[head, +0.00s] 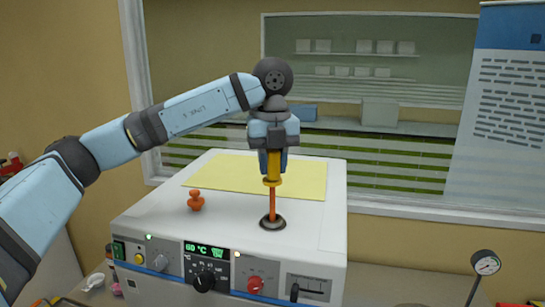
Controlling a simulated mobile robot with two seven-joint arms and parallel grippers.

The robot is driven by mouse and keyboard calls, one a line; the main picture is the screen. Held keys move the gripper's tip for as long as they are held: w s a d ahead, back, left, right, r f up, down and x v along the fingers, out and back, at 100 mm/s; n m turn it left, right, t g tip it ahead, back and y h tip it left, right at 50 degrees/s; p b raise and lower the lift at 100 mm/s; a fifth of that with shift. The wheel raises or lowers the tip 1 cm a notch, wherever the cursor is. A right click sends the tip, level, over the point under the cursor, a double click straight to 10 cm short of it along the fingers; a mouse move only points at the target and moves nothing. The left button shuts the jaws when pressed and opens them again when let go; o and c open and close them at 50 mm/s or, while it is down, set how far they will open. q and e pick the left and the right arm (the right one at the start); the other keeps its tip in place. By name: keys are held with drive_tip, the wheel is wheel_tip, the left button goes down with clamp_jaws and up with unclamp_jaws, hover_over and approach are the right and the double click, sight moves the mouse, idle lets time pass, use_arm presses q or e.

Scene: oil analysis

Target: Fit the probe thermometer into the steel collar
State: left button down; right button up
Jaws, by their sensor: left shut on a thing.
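The probe thermometer has a yellow-orange handle (273,168) with a flange and a thin orange-red stem (272,203). My left gripper (273,154) is shut on its handle and holds it upright, pointing down. The steel collar (272,223) is a dark round ring on top of the white instrument. The lower end of the stem meets the middle of the collar in the head view. I cannot tell whether the tip is inside the collar or just above it. My right gripper is out of view.
The white instrument (230,232) has knobs and a lit green display on its front. A yellow sheet (225,174) lies on its top, and a small orange knob-like piece (195,201) stands left of the collar. A dial gauge (486,263) stands at the lower right.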

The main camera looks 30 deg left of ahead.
sight(273, 180)
use_arm(q)
wheel_tip(273, 180, down, 3)
drive_tip(key=shift+r+b, duration=0.1)
drive_tip(key=shift+b, duration=0.55)
drive_tip(key=shift+f+b, duration=0.85)
drive_tip(key=shift+f, duration=0.3)
drive_tip(key=c, duration=0.8)
unclamp_jaws()
drive_tip(key=shift+r, duration=0.55)
wheel_tip(273, 180, up, 11)
drive_tip(key=shift+r+b, duration=0.2)
drive_tip(key=shift+b, duration=0.1)
drive_tip(key=shift+r, duration=0.7)
